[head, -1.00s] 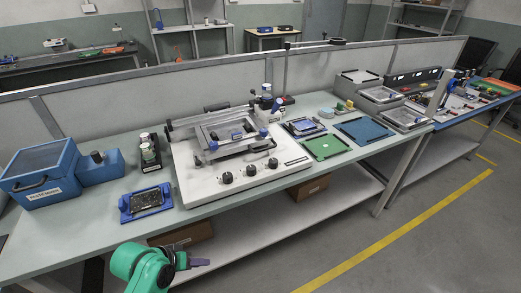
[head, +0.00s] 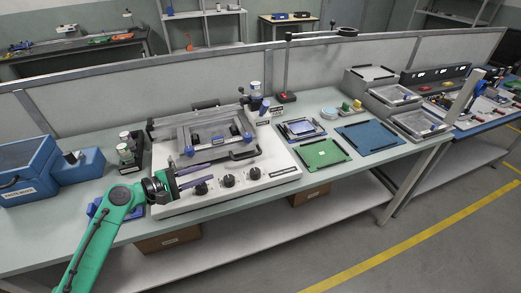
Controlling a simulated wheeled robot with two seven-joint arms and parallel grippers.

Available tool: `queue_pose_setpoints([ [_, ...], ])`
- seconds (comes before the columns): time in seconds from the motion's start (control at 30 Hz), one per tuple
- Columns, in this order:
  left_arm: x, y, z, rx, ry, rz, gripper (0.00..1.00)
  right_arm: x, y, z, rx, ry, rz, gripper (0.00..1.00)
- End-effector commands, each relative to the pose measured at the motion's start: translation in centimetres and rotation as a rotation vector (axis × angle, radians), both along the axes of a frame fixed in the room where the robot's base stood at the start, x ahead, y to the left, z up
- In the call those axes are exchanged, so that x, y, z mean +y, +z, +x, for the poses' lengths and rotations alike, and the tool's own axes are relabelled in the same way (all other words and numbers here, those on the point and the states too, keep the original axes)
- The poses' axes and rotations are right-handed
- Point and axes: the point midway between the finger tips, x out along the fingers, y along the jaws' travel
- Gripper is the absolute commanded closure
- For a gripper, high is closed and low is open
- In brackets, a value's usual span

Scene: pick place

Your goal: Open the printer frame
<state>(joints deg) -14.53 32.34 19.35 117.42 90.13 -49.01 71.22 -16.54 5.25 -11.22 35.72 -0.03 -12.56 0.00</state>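The printer (head: 270,178) is a white machine with dark knobs along its front, standing on the bench in the middle of the view. Its grey metal frame (head: 208,151) lies low over the printer bed, with blue clamps and a black handle (head: 244,155) at its front right. My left gripper (head: 211,172) is in front of the printer's left part, to the left of the handle. Its two purple fingers are apart with nothing between them. It hides part of the printer's front and apart from that touches nothing I can make out. My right gripper is out of view.
A blue box (head: 28,172) stands at the far left, with small bottles (head: 127,150) beside the printer. My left arm partly covers a blue fixture (head: 97,208). A green board (head: 321,153) and a blue mat (head: 369,137) lie to the right.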

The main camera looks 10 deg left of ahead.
Motion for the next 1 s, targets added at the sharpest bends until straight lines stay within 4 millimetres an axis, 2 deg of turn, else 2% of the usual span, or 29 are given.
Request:
queue_pose_setpoints([
  [0.13,-0.2,0.1,0.5,0.000,0.004,-0.011,0.73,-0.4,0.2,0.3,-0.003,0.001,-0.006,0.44],
  [0.23,-1.1,-0.1,1.7,-0.001,0.004,-0.012,0.73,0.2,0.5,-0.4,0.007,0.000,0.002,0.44],
  [0.4,-3.8,-0.9,5.1,-0.002,0.003,-0.011,0.73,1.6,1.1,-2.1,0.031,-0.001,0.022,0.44],
  [0.6,-7.0,-2.3,9.1,-0.001,0.002,-0.011,0.73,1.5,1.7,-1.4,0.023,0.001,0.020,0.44],
  [0.7,-8.0,-2.9,10.4,0.000,0.003,-0.010,0.73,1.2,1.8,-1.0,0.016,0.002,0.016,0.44],
  [0.83,-8.7,-3.2,11.2,0.000,0.002,-0.007,0.73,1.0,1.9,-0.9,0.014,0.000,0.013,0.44],
  [1.0,-8.7,-3.3,11.2,0.001,0.002,-0.006,0.73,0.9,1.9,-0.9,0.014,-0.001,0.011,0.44],
])
